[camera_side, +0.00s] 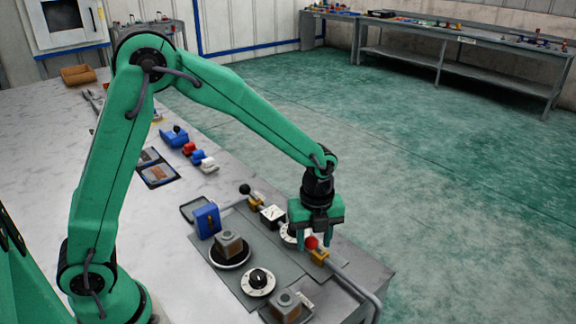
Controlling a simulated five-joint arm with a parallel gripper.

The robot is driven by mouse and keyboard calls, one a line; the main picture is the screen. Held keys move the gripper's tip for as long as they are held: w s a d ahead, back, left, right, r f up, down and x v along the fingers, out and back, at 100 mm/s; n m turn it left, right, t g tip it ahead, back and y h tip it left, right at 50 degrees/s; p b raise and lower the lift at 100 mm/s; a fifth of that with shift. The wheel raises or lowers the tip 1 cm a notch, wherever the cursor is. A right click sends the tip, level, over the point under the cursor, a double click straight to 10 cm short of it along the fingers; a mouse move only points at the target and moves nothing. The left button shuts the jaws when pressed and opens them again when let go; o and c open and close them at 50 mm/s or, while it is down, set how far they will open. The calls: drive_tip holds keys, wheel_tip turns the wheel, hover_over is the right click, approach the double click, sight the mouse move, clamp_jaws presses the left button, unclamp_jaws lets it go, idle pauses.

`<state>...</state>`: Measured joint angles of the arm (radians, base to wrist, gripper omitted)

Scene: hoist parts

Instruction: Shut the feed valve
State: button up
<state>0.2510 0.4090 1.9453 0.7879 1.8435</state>
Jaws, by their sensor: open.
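Two small yellow valve bodies sit along a grey pipe on the bench panel. The nearer yellow valve (319,257) has a red ball knob (311,242); the farther yellow valve (254,201) has a black ball knob (245,189). I see no label that tells which is the feed valve. My gripper (313,236) is open and points down, right over the red knob. The knob shows just below and between the fingers; I cannot tell whether they touch it. The nearer valve's lever is mostly hidden by the gripper.
A white dial (289,233) is partly hidden behind the gripper. A white gauge (272,214), a blue box (207,220), a black-and-white dial (258,281) and brown blocks (229,244) (286,307) crowd the panel. The bench ends just right of the pipe (352,282).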

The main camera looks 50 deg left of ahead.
drive_tip(key=shift+r, duration=0.15)
drive_tip(key=shift+w+r, duration=0.2)
drive_tip(key=shift+r, duration=3.6)
drive_tip(key=shift+r, duration=0.1)
drive_tip(key=shift+s+a+r+n, duration=0.25)
drive_tip(key=shift+r+n, duration=0.15)
drive_tip(key=s+a+r+n+t, duration=0.2)
drive_tip(key=s+a+r+n, duration=0.2)
drive_tip(key=s+n, duration=0.5)
drive_tip(key=s+a+r+n+t, duration=0.3)
drive_tip(key=s+a+r+n, duration=0.2)
drive_tip(key=s+n, duration=0.4)
drive_tip(key=a+n, duration=0.1)
drive_tip(key=n, duration=0.4)
drive_tip(key=shift+s+t, duration=0.25)
drive_tip(key=shift+t, duration=0.05)
